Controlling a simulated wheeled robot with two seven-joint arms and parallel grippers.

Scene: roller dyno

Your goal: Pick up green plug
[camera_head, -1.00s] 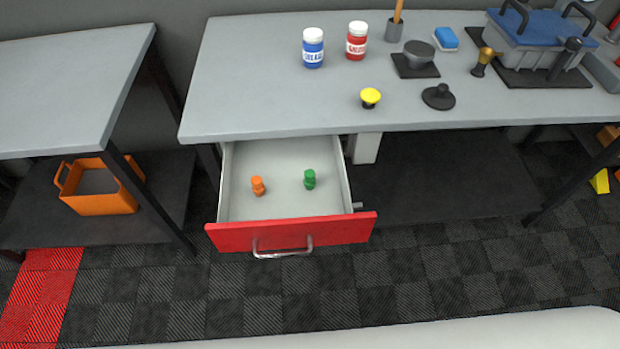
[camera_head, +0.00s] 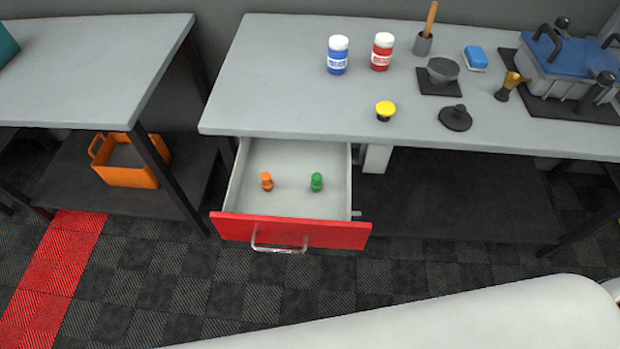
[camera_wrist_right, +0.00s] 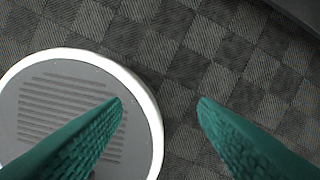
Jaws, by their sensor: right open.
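The green plug (camera_head: 316,182) stands inside the open drawer (camera_head: 345,205) under the workbench, in the head view. An orange plug (camera_head: 266,181) stands to its left in the same drawer. My right gripper (camera_wrist_right: 160,102) shows in the right wrist view with its two green fingers wide apart and nothing between them. It is over the floor, away from the drawer, and the green plug is not in that view. My left gripper is not in view.
The drawer has a red front (camera_head: 300,231) with a metal handle (camera_head: 279,246). The grey bench top (camera_head: 280,90) above carries a blue jar (camera_head: 338,55), a red jar (camera_head: 381,52), a yellow-topped plug (camera_head: 385,110) and a blue-lidded container (camera_head: 575,60). An orange bin (camera_head: 128,162) sits on the left shelf.

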